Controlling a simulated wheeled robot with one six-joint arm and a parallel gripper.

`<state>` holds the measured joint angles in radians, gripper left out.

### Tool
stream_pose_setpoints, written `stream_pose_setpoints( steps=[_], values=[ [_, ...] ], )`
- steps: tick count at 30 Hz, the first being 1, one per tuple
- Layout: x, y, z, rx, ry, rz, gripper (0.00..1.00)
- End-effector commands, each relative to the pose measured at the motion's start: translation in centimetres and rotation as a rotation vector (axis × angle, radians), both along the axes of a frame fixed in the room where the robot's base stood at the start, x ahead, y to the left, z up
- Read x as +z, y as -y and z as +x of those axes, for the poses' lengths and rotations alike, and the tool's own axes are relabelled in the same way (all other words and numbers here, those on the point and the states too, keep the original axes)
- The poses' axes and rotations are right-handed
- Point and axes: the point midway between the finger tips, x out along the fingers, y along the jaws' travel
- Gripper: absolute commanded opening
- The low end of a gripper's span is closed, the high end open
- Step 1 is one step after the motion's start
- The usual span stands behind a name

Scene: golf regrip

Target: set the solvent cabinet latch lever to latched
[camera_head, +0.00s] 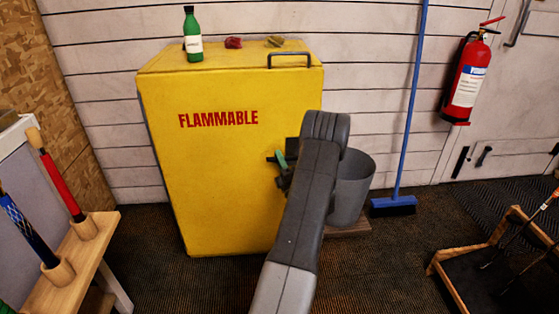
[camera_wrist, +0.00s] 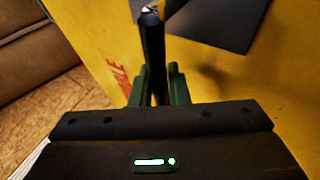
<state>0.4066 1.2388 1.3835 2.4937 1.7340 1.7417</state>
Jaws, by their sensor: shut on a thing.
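The solvent cabinet (camera_head: 215,180) is yellow, marked FLAMMABLE in red, and stands against the wall with its front facing me. Its latch is mostly hidden behind my arm in the head view. In the wrist view the latch lever (camera_wrist: 152,45) is a dark bar in front of a dark plate (camera_wrist: 220,18) on the yellow cabinet face. My gripper (camera_wrist: 157,82) has green fingers on either side of the lever and is shut on it. In the head view my gripper (camera_head: 281,163) is at the right part of the cabinet front. I cannot tell whether the lever is at latched.
A green bottle (camera_head: 193,35), a red rag (camera_head: 233,43) and a handle (camera_head: 290,58) are on the cabinet top. A grey bin (camera_head: 352,190) and a blue broom (camera_head: 393,206) stand to its right. A wooden rack (camera_head: 75,255) is at the left, a wooden-edged tray (camera_head: 470,285) at the right.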

Motion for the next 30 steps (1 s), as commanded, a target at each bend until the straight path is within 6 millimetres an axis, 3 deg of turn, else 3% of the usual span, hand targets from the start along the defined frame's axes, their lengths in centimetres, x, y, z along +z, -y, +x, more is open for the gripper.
stream_pose_setpoints(
  steps=[5, 6, 9, 20, 30],
  values=[
    [0.2, 0.1, 0.1, -0.004, 0.004, 0.001, 0.0],
    [0.2, 0.1, 0.1, -0.004, 0.004, 0.001, 0.23],
    [0.2, 0.1, 0.1, -0.004, 0.003, 0.0, 0.37],
    [-0.3, 0.3, -0.5, -0.002, -0.001, 0.0, 0.37],
    [-3.9, 2.5, -5.8, -0.006, -0.004, 0.002, 0.37]
  ],
)
